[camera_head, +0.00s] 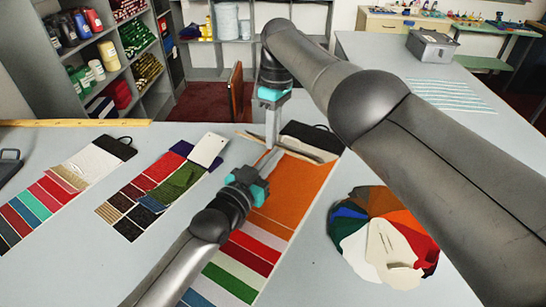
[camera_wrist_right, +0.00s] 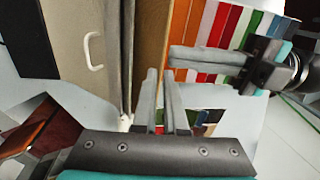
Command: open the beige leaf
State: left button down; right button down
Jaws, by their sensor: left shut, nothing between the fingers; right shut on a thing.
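The beige leaf (camera_head: 306,150) shows as a narrow beige band at the far end of a swatch card, between its black top (camera_head: 314,136) and an orange panel (camera_head: 300,185). In the right wrist view a broad beige face (camera_wrist_right: 72,58) carries a white curved pull. My right gripper (camera_head: 271,144) points down at the leaf's edge, shut on it; the fingers also show in the wrist view (camera_wrist_right: 163,78). The exact grip is partly hidden. My left gripper (camera_head: 272,158) is shut and empty, low over the orange panel close to the right one.
Two other swatch cards (camera_head: 60,195) (camera_head: 165,187) lie to the left. A metal box (camera_head: 432,45) stands farther back. The front left of the counter is bare.

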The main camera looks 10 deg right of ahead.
pick_arm(q)
jog(key=shift+w+d+r, duration=0.15)
jog(key=shift+w+r, duration=0.05)
jog(key=shift+r, duration=0.3)
jog(key=shift+w+d+r, duration=0.15)
jog(key=shift+w+r, duration=0.05)
jog(key=shift+r, duration=0.25)
pick_arm(e)
jog(key=shift+f, duration=0.1)
jog(key=c, duration=1.2)
grip_release()
jog(key=shift+s+f, duration=0.1)
jog(key=shift+c, duration=0.2)
jog(key=shift+o, duration=1.4)
pick_arm(q)
jog(key=shift+f, duration=0.15)
pick_arm(e)
jog(key=shift+r, duration=0.2)
